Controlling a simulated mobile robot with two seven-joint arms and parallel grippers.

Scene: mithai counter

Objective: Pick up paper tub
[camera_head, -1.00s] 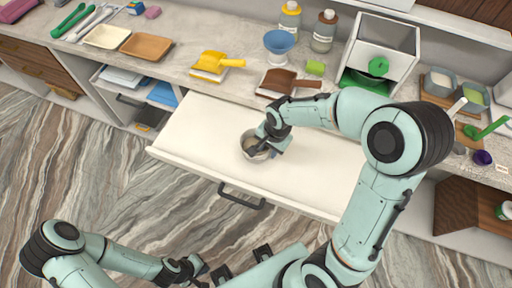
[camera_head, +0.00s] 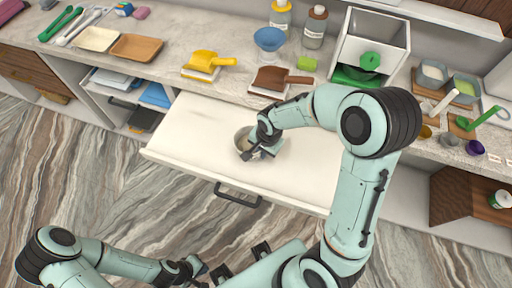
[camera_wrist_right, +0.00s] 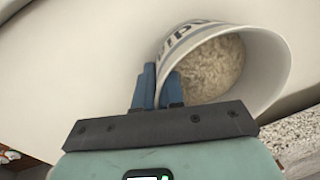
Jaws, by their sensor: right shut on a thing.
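The paper tub (camera_head: 242,138) is a white cup with lettering on its side and pale grains inside. It is over the pulled-out white drawer (camera_head: 190,125), near its middle. In the right wrist view the tub (camera_wrist_right: 270,55) appears tilted, its mouth toward the camera. My right gripper (camera_head: 256,150) is at the tub's right side. In the wrist view its blue fingers (camera_wrist_right: 160,88) are close together on the tub's wall at the rim. Whether the tub's base touches the drawer is unclear. My left gripper (camera_head: 192,271) is low in the head view, away from the tub; its jaw opening is unclear.
The drawer around the tub is otherwise bare, with a dark handle (camera_head: 238,194) at its front.

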